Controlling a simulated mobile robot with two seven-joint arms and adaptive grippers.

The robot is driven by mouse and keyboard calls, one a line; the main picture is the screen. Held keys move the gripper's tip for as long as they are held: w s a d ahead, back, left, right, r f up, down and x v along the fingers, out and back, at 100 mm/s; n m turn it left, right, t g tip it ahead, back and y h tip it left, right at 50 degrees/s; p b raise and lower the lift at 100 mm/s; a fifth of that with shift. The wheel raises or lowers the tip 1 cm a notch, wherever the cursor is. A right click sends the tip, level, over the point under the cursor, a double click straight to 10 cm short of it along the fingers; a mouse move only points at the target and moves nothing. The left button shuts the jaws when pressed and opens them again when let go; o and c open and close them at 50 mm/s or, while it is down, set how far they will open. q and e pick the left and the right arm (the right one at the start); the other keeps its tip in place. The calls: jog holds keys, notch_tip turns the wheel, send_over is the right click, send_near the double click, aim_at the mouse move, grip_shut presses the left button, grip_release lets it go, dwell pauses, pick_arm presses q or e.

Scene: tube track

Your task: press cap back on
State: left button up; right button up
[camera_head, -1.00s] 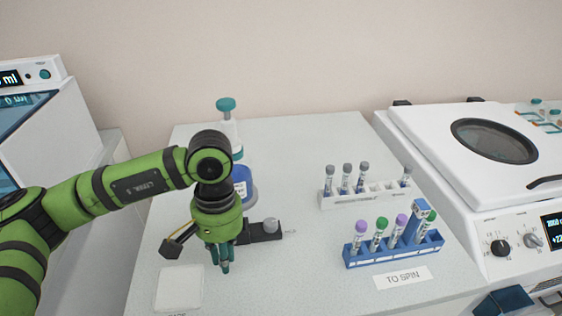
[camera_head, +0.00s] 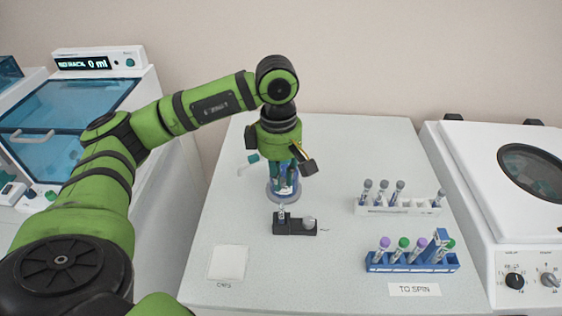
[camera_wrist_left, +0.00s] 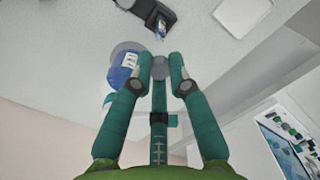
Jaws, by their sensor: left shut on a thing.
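My left gripper (camera_head: 285,186) points down behind and above a black holder (camera_head: 296,229), its teal fingers in front of the blue bottle. In the left wrist view the fingertips (camera_wrist_left: 161,62) are shut on a grey cap (camera_wrist_left: 160,69). A tube (camera_head: 282,215) stands upright in the left part of the holder; it also shows in the left wrist view (camera_wrist_left: 160,29), apart from the held cap. The white pad (camera_head: 229,262) labelled for caps looks empty. My right gripper is not in view.
A dispenser bottle with blue liquid (camera_wrist_left: 123,72) stands close to my left fingers. At the right are a white rack (camera_head: 399,208) with grey-capped tubes and a blue rack (camera_head: 412,264) with purple- and green-capped tubes. A centrifuge (camera_head: 470,170) stands farther right.

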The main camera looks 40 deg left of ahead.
aim_at(282, 203)
pick_arm(q)
jog(key=shift+n, duration=0.3)
jog(key=shift+f+b, duration=0.4)
jog(key=shift+f, duration=0.15)
jog(key=shift+f+b, duration=0.8)
jog(key=shift+f, duration=0.75)
jog(key=shift+w+f+b, duration=0.1)
jog(key=shift+f+b, duration=0.55)
jog(key=shift+b, duration=0.1)
jog(key=shift+f+b, duration=0.35)
jog(key=shift+b, duration=0.9)
jog(key=shift+f+b, duration=0.3)
dwell(0.5)
jog(key=shift+c, duration=0.2)
